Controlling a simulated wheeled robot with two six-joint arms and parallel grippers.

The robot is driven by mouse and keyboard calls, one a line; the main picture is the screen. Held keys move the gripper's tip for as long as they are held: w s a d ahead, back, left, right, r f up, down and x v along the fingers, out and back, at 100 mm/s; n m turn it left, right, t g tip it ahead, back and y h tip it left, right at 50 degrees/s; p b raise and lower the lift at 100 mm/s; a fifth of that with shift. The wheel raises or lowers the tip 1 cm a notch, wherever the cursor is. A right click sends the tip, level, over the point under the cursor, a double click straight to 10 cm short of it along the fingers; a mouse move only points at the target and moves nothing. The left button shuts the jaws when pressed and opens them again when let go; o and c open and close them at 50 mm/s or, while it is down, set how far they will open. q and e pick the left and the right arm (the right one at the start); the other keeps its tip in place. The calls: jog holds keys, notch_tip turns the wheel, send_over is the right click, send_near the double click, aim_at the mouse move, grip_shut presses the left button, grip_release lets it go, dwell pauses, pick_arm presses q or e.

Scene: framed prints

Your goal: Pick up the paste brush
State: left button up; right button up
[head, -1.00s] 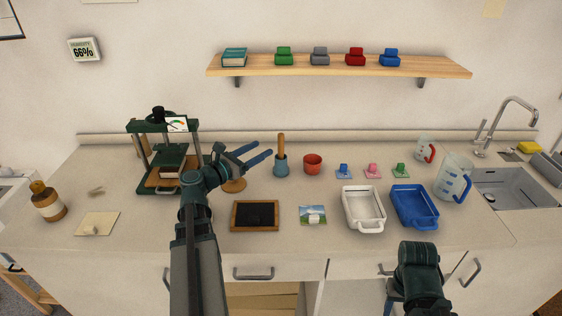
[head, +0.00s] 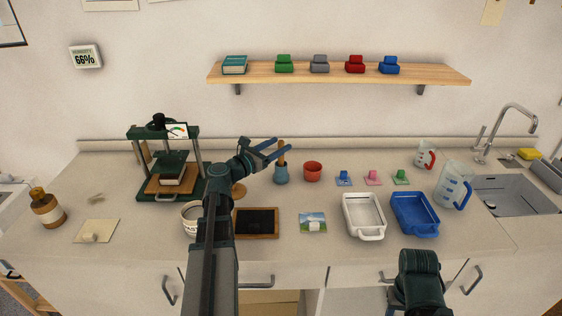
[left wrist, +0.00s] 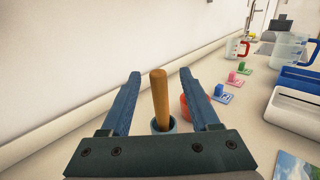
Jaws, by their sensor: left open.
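The paste brush (head: 281,158) stands with its wooden handle up in a small blue pot (head: 281,175); its lower end is hidden inside the pot. In the left wrist view the handle (left wrist: 159,95) rises between the two fingers, nearer the left wrist camera's middle, with the blue pot (left wrist: 172,126) below. My left gripper (head: 279,147) is open, its fingers pointing at the handle from the left. It also shows in the left wrist view (left wrist: 160,78), with gaps on both sides of the handle. My right arm is at the lower right; its fingers are hardly visible.
A red cup (head: 312,171) stands close to the right of the pot. A cream mug (head: 191,219) and a dark framed board (head: 256,222) lie near my left arm. White (head: 364,216) and blue (head: 415,214) trays stand to the right. A press (head: 165,165) stands at left.

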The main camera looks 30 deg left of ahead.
pick_arm(q)
jog(key=x, duration=0.5)
jog(key=shift+f, duration=0.15)
jog(key=shift+c, duration=0.3)
grip_shut()
